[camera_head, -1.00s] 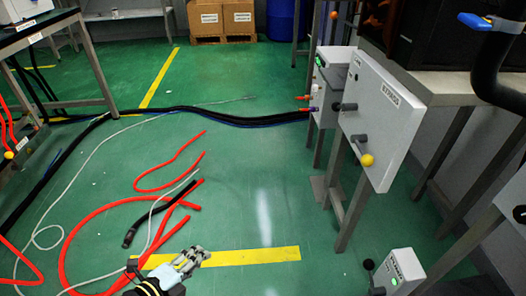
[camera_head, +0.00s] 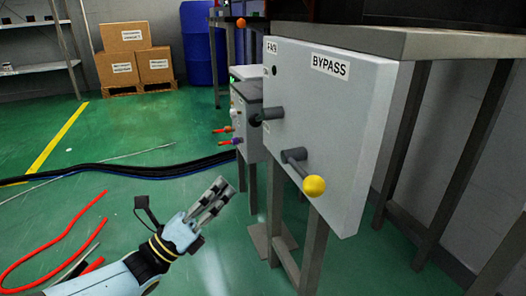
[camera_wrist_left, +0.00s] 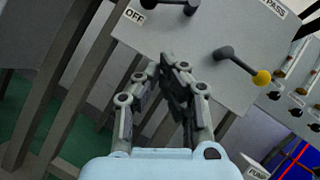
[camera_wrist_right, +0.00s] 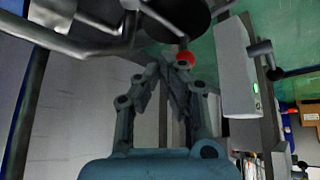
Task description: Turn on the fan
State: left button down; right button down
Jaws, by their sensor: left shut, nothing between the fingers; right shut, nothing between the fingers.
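A grey control panel (camera_head: 335,110) labelled BYPASS stands right of centre in the head view. It carries a lever with a yellow ball knob (camera_head: 314,186) and a dark lever (camera_head: 268,114) further left. In the left wrist view the panel has an OFF label (camera_wrist_left: 135,16), and the yellow knob (camera_wrist_left: 261,78) lies to the right. My left gripper (camera_head: 222,187) is shut and empty, left of and apart from the panel. My right gripper (camera_wrist_right: 175,64) is shut and empty, seen only in its wrist view. I cannot make out a fan.
A smaller box (camera_head: 248,120) with red and purple knobs stands behind the panel. Black cables (camera_head: 140,169) and red hoses (camera_head: 55,235) lie on the green floor. Cardboard boxes (camera_head: 124,68) and a blue barrel (camera_head: 198,42) stand at the back.

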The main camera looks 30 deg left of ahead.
aim_at(260, 119)
pick_arm(q)
jog(key=shift+w+f, duration=0.15)
jog(key=shift+f, duration=0.05)
pick_arm(e)
jog(key=shift+s+f, duration=0.2)
jog(key=shift+f, duration=0.1)
